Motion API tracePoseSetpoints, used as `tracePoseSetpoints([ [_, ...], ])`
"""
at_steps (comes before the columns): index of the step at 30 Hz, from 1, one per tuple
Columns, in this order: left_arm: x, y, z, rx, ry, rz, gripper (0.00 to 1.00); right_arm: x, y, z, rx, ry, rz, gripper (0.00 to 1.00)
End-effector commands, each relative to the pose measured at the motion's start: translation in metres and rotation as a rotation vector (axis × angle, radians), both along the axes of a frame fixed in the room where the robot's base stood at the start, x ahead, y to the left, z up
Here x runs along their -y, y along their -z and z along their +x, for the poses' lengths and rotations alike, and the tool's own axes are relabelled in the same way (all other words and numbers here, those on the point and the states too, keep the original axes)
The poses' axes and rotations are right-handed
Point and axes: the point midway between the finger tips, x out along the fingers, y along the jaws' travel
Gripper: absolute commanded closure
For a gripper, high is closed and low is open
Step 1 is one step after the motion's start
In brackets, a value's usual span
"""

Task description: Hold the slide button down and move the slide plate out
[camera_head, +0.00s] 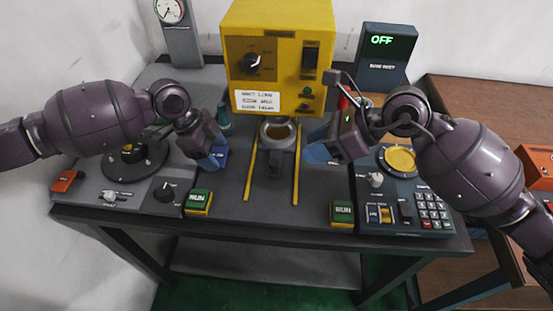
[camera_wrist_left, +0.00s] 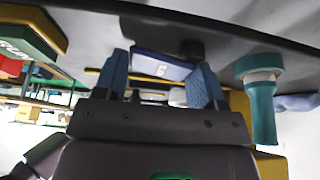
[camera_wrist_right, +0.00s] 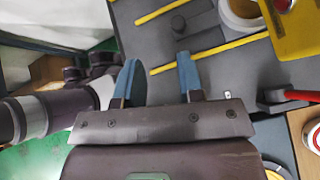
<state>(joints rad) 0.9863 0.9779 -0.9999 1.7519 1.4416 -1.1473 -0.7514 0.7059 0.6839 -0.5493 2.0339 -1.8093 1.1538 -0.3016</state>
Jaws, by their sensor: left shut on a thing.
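The blue slide button (camera_head: 220,153) is on the bench left of the yellow rails. In the left wrist view the blue block (camera_wrist_left: 160,65) sits between the fingers of my left gripper (camera_wrist_left: 160,85), which is shut on it. The grey slide plate (camera_head: 274,150) lies between the rails; it carries a round ring-shaped seat (camera_head: 278,132) at the back and a dark knob (camera_head: 273,170) at the front. My right gripper (camera_head: 318,153) is open and empty, right of the rails. In the right wrist view the knob (camera_wrist_right: 178,23) lies beyond its fingertips, apart from them.
The yellow press housing (camera_head: 280,55) stands behind the plate. Green RUN buttons (camera_head: 198,202) and (camera_head: 342,213) flank the front edge. A teal post (camera_head: 224,118) is near my left gripper. A keypad panel (camera_head: 432,207) is on the right. The bench between the rails' front ends is clear.

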Motion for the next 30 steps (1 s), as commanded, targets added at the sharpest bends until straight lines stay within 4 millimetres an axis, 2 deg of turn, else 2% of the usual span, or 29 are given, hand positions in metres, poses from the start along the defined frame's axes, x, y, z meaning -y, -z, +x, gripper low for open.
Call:
tracePoseSetpoints([
  [1, 0.000, 0.007, -0.004, -0.014, 0.002, 0.004, 0.58, 0.002, 0.002, 0.005, 0.031, -0.011, -0.040, 0.65],
  [6, 0.000, 0.007, -0.004, -0.014, 0.002, 0.004, 0.58, 0.006, 0.004, 0.015, 0.092, -0.033, -0.117, 0.65],
  [11, 0.000, 0.007, -0.004, -0.015, 0.002, 0.005, 0.58, -0.001, 0.012, 0.017, 0.099, -0.037, -0.127, 0.65],
  [24, 0.000, 0.007, -0.004, -0.015, 0.002, 0.005, 0.58, -0.053, 0.063, 0.024, 0.097, -0.036, -0.122, 0.65],
  [30, 0.000, 0.007, -0.004, -0.015, 0.002, 0.005, 0.58, -0.070, 0.080, 0.027, 0.096, -0.034, -0.123, 0.65],
])
